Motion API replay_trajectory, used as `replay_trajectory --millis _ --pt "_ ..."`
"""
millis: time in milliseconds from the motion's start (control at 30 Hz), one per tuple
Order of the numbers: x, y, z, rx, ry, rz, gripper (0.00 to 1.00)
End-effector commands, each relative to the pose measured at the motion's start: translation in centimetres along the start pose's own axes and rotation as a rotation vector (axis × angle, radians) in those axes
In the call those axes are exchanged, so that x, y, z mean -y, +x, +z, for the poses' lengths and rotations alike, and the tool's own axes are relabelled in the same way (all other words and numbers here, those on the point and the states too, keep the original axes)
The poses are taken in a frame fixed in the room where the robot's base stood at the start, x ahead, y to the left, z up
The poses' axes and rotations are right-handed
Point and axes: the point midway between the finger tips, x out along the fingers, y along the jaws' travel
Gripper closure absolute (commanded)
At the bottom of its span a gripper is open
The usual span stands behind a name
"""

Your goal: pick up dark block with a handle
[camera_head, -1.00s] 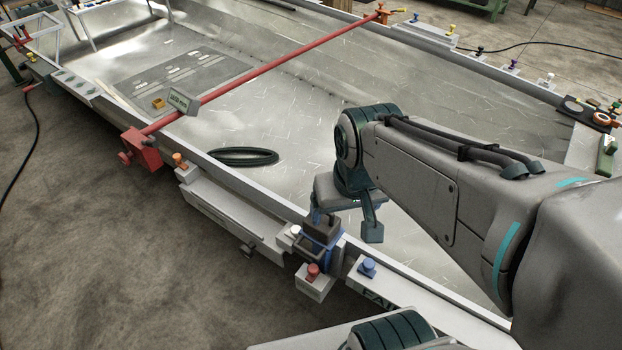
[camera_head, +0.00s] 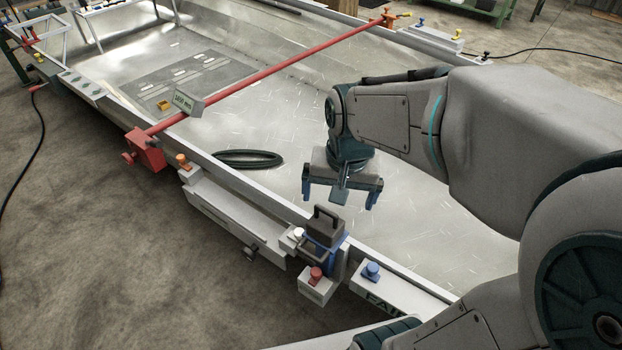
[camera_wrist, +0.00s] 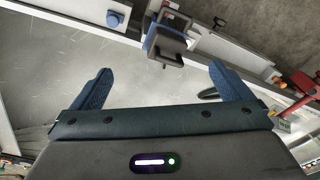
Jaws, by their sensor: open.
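The dark block with a handle (camera_head: 322,229) sits upright in a blue holder (camera_head: 330,252) on the hull's near edge, its handle on top. In the wrist view the dark block (camera_wrist: 172,28) shows beyond the fingertips, near the top centre. My gripper (camera_head: 340,202) is open and empty. It hangs above the hull floor, above and a little right of the block in the head view, apart from it. Both blue fingers show in the wrist view (camera_wrist: 160,78) with nothing between them.
A red bar (camera_head: 270,68) spans the hull, with a red clamp (camera_head: 145,150) at its near end. Red (camera_head: 316,274), white and blue knobs stand close around the block's holder. The hull floor beyond is mostly clear.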

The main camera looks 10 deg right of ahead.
Motion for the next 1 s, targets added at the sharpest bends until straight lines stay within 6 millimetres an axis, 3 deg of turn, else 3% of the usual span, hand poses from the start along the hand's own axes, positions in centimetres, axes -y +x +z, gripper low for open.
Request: replay_trajectory --millis 33,200,400,567,800,1000 --pt "0.5 1.5 -1.1 0.025 0.066 0.01 0.02" --pt "1.9 4.7 -4.1 0.076 0.288 0.047 0.02" --pt "2.7 7.1 -6.1 0.103 0.446 0.084 0.02" --pt "2.8 8.3 -6.4 0.108 0.483 0.093 0.02" --pt "2.4 12.9 -5.7 0.11 0.482 0.095 0.02" --pt "2.2 15.6 -5.4 0.109 0.482 0.094 0.02"
